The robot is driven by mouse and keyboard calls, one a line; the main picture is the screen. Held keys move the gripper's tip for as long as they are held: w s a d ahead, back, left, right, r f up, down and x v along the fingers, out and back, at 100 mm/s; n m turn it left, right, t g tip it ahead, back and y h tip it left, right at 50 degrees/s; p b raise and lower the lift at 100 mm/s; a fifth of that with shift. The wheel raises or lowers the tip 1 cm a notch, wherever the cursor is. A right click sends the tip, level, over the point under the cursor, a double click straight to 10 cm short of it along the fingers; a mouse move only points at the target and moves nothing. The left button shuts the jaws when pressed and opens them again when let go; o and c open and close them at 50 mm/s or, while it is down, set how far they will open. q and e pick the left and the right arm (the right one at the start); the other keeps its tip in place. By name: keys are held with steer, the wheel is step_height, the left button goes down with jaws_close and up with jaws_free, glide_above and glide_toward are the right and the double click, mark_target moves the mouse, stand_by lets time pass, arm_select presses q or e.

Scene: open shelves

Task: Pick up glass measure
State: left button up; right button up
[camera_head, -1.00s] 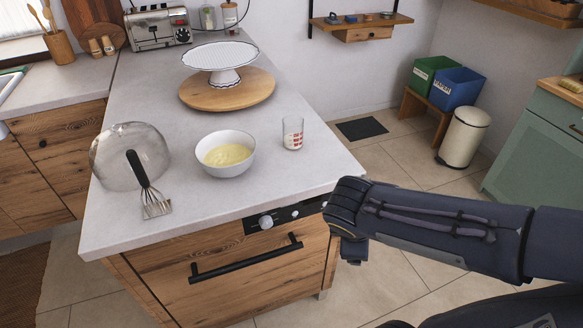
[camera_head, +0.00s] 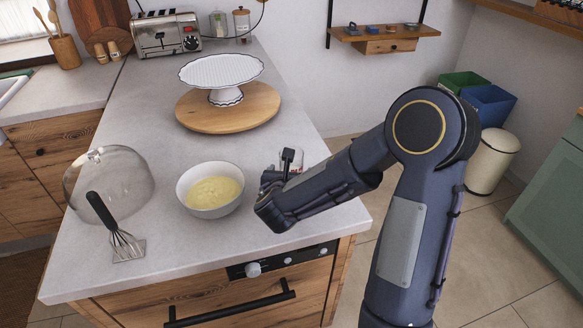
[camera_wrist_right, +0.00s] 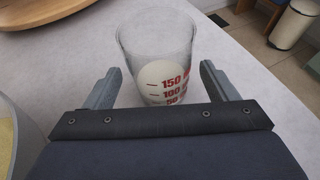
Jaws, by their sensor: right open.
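The glass measure (camera_wrist_right: 158,50) stands upright on the counter in the right wrist view, clear glass with red marks and pale contents low inside. My right gripper (camera_wrist_right: 156,85) is open, with one finger to each side of the glass's lower part as seen there. Whether the fingers touch the glass I cannot tell, but gaps show beside it. In the head view my right gripper (camera_head: 281,168) is low over the counter, and it hides most of the glass measure (camera_head: 291,157). My left gripper is not in view.
A bowl of yellow batter (camera_head: 210,190) stands just left of the right gripper. A round wooden board (camera_head: 228,119) with a white cake stand (camera_head: 221,72) is behind. A glass dome (camera_head: 108,178) and a black-handled whisk (camera_head: 113,228) are at the left. The counter's right edge is close to my arm.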

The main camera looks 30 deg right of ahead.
steer(key=shift+x, duration=1.25)
steer(key=c, duration=1.1)
steer(key=shift+c, duration=0.2)
